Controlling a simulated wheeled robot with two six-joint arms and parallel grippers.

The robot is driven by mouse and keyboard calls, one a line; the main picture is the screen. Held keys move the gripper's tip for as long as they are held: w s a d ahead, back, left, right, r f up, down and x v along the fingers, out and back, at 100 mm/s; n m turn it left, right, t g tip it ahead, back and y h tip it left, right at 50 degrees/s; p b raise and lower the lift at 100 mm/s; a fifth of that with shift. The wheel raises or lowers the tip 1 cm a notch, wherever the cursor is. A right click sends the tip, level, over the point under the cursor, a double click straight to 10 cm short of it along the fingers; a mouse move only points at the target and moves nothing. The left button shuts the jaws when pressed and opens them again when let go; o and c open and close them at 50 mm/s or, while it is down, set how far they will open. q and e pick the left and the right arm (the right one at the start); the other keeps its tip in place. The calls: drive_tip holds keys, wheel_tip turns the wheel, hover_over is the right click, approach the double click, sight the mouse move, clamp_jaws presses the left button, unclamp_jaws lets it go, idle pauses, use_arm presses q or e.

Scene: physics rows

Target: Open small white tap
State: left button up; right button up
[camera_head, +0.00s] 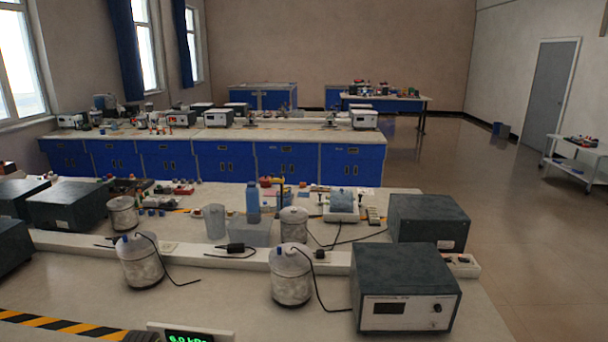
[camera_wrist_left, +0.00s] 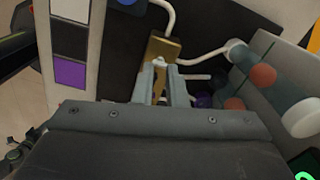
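In the left wrist view, my left gripper (camera_wrist_left: 161,70) has its two grey fingers close together over a brass block (camera_wrist_left: 163,48) with white tubing on a dark panel. A small pale piece (camera_wrist_left: 159,62) shows at the fingertips and may be the white tap. The fingers hide most of it, and I cannot tell whether they touch it. A narrow gap with brass behind it shows between the fingers. I cannot make out the tap in the head view. My right gripper is in neither view.
White tubing (camera_wrist_left: 205,57) runs right from the brass block. A grey box with coloured knobs (camera_wrist_left: 262,76) stands close on the right. A white strip with coloured squares (camera_wrist_left: 72,45) is on the left. In the head view, a green-lit display (camera_head: 188,338) sits at the front edge.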

use_arm(q)
drive_tip(key=shift+r, duration=0.1)
wheel_tip(320, 180, up, 7)
drive_tip(key=p, duration=0.6)
idle(0.3)
